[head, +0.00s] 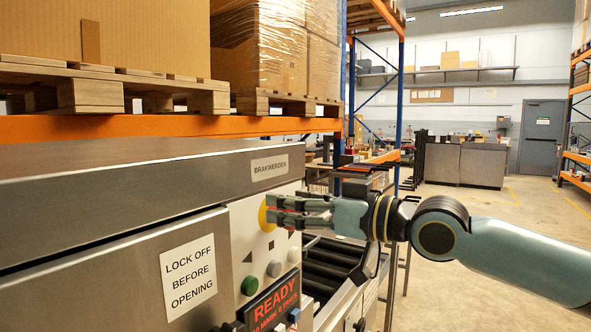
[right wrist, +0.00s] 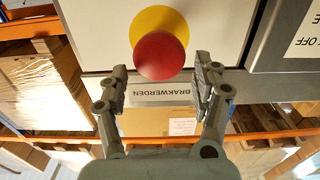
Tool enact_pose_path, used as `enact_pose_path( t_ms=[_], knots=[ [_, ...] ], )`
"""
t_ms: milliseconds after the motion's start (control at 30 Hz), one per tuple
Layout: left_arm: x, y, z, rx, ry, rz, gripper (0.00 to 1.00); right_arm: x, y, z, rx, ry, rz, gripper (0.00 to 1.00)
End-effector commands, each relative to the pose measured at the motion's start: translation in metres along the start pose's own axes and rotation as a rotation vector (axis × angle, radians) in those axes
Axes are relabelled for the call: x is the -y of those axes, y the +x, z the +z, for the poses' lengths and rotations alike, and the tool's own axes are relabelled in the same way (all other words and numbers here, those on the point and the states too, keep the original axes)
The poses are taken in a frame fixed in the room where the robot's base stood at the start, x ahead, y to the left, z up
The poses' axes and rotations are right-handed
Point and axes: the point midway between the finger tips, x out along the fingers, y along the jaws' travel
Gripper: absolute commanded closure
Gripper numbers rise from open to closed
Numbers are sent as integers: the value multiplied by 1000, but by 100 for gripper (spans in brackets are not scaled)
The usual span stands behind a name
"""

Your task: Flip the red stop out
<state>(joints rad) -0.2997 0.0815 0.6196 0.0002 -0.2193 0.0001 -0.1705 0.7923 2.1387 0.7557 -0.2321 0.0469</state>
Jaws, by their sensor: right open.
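The red stop is a round red mushroom button (right wrist: 160,56) on a yellow disc (right wrist: 160,20), set in the light front panel of the machine. In the head view the yellow disc (head: 263,214) shows at the panel's upper part, and the red button is mostly hidden behind my fingers. My right gripper (head: 272,210) reaches in from the right, close to the panel, with its fingers pointing at the button. In the right wrist view my right gripper (right wrist: 160,82) is open, one finger on each side of the button's edge, with gaps visible. My left gripper is not in view.
Below the stop sit a green button (head: 249,285), a grey button (head: 274,268) and a READY display (head: 272,305). A BRAKWERDEN label (head: 269,167) is above. A steel cover (head: 120,270) lies left; a roller conveyor (head: 325,262) lies right, under my arm.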

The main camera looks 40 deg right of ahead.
Motion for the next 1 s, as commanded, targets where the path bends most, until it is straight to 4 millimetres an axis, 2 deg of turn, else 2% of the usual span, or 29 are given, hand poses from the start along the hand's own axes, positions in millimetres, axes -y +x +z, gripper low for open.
enact_pose_path(
  t_ms=[300, 500, 1000],
  knots=[
    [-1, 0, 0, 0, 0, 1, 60, 0, 0, -53, -1, -9, -1, 34],
    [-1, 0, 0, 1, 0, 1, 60, 0, 0, -76, 0, -4, 1, 34],
    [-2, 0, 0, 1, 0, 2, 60, 0, 0, -79, 0, 2, 2, 34]
  ],
)
